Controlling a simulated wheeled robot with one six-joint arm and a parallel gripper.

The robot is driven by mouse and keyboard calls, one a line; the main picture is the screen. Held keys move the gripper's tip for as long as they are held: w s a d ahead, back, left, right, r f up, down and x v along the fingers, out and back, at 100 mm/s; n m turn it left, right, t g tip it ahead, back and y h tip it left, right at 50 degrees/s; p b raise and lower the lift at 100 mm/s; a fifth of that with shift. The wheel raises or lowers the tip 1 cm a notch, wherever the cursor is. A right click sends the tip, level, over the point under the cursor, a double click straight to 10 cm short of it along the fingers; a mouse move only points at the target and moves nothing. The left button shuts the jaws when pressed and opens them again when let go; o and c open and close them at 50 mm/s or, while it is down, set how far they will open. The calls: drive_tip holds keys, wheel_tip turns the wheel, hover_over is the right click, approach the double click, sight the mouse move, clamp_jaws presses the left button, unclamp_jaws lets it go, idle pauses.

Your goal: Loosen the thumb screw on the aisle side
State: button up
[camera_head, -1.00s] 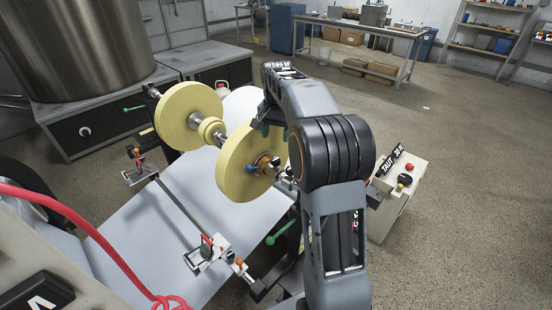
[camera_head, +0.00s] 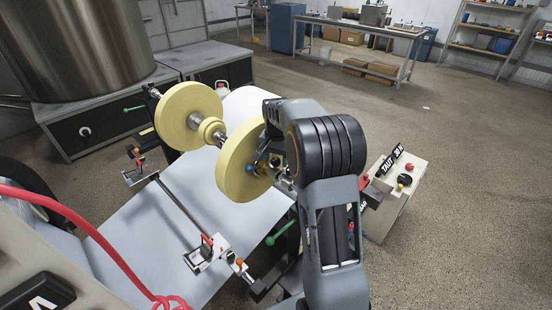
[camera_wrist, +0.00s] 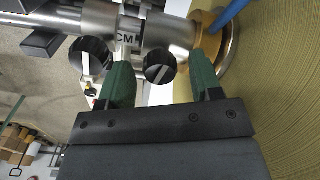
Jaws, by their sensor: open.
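My gripper (camera_wrist: 160,66) is open in the wrist view, its two green fingers pointing at a metal shaft (camera_wrist: 75,18). A round black ridged knob (camera_wrist: 160,67), looking like a thumb screw, shows between the fingertips, with gaps on both sides. A second black knob (camera_wrist: 90,56) lies outside the left finger. The wrist view does not settle which knob is the aisle-side one, or how deep the fingers reach. In the head view my gripper (camera_head: 268,160) is beside the near yellow disc (camera_head: 238,165), its fingertips mostly hidden.
The yellow disc face (camera_wrist: 285,90) fills the right of the wrist view, close to the right finger. A brass collar (camera_wrist: 207,38) and a blue rod (camera_wrist: 229,14) sit against it. A control box (camera_head: 395,195) stands right of my arm. Open floor lies beyond.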

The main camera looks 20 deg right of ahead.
drive_tip(key=shift+c, duration=0.2)
drive_tip(key=c, duration=0.9)
drive_tip(key=n, duration=0.5)
drive_tip(key=shift+p, duration=0.3)
drive_tip(key=n, duration=0.8)
drive_tip(key=shift+n+p, duration=0.3)
drive_tip(key=shift+n, duration=2)
